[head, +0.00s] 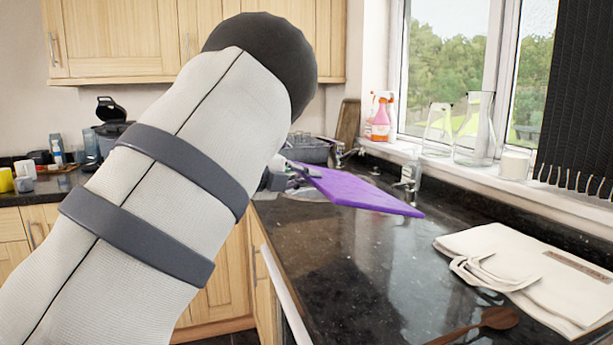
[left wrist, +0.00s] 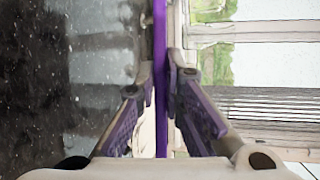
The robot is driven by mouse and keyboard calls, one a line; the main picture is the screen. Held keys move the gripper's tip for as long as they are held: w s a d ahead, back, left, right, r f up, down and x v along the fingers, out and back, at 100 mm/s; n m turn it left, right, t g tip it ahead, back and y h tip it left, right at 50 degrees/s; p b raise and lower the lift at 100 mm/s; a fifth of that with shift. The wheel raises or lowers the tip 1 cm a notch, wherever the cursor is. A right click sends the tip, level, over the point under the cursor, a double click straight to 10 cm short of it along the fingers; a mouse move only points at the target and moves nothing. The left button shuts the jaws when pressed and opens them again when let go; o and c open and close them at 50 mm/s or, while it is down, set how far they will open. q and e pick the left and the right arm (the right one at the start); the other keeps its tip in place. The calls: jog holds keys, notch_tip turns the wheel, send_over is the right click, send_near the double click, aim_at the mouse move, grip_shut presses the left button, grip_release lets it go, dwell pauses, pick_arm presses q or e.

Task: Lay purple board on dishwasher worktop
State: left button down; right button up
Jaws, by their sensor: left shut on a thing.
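The purple board (head: 358,192) is a thin flat slab, held roughly level with a slight tilt above the dark granite worktop (head: 345,265). My left gripper (head: 293,174) is shut on its left end; my arm hides part of the gripper. In the left wrist view the board (left wrist: 160,110) shows edge-on as a narrow purple strip between the two fingers of the left gripper (left wrist: 161,75). The board appears to be clear of the worktop. My right gripper is in neither view.
A folded cream cloth (head: 525,270) and a wooden spoon (head: 492,320) lie at the right front of the worktop. The middle worktop is clear.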

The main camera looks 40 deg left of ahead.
pick_arm(q)
jog(key=shift+t, duration=0.4)
jog(key=w+f, duration=0.1)
jog(key=f, duration=0.2)
jog(key=w+d+f+b, duration=0.1)
jog(key=f, duration=0.2)
jog(key=w+f+b, duration=0.1)
jog(key=f, duration=0.3)
jog(key=shift+w+d, duration=0.15)
jog(key=shift+d, duration=0.15)
jog(key=shift+f, duration=1.3)
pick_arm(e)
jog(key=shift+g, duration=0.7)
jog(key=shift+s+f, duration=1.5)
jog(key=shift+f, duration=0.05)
pick_arm(q)
jog(key=c, duration=1.3)
grip_release()
jog(key=shift+f, duration=0.1)
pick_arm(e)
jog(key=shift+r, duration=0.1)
